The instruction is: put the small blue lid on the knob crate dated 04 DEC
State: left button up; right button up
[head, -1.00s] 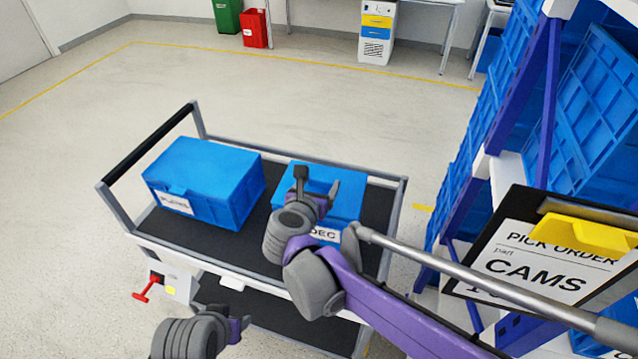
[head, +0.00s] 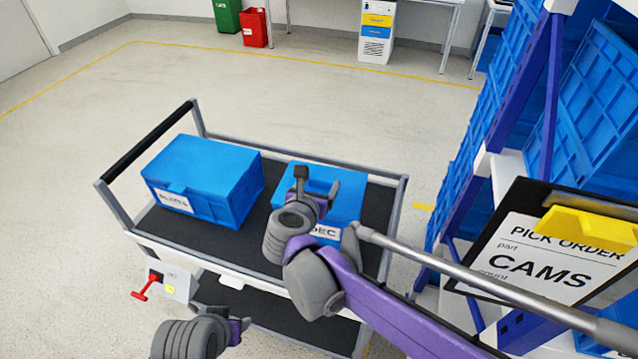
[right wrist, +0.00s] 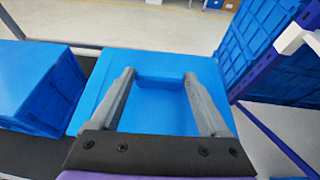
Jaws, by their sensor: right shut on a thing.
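My right gripper (head: 318,184) is shut on the small blue lid (head: 348,180), over the right-hand crate on the cart. In the right wrist view the two fingers (right wrist: 160,74) grip a raised part of the blue lid (right wrist: 205,75). The knob crate's white label (head: 326,233) shows "DEC"; my arm hides the rest of the date. The lid lies over the crate's top, and I cannot tell whether it is fully seated. My left gripper (head: 240,328) is low in the head view, in front of the cart and away from the crate; its jaw state is unclear.
A larger blue crate with a closed top (head: 205,172) stands to the left on the dark cart deck (head: 265,235). The cart's rail and push handle (head: 150,138) enclose the deck. A rack of blue crates and a "PICK ORDER CAMS" board (head: 540,245) stand at right.

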jog(key=o, duration=1.3)
jog(key=v, duration=1.1)
jog(key=shift+w, duration=0.1)
